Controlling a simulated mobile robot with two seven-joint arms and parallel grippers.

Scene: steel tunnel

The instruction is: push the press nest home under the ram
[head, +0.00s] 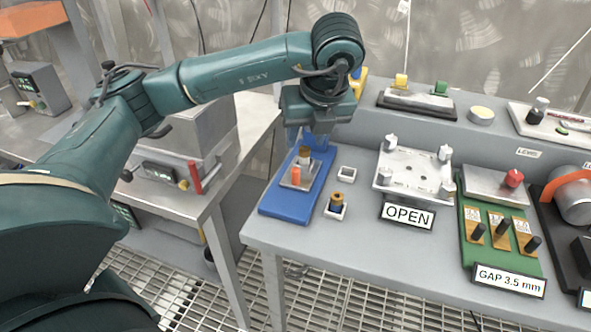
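The press has a blue base (283,207) at the left front of the grey bench. A small grey nest (300,177) sits on this base, carrying a small orange piece and a brownish cylindrical part (304,156). My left gripper (312,138) points down over the rear of the press, just behind the nest. Its fingertips are hard to make out against the blue parts there, so I cannot tell whether they touch anything. The ram is hidden behind my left gripper and wrist, or cannot be made out. My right gripper is out of view.
Right of the press are a small white square holder (346,173) and a brass-and-dark part in another holder (337,205). A pale plate with corner knobs (408,172) stands behind an OPEN sign (407,215). A green gap fixture (498,250) is farther right. A gap separates the left bench.

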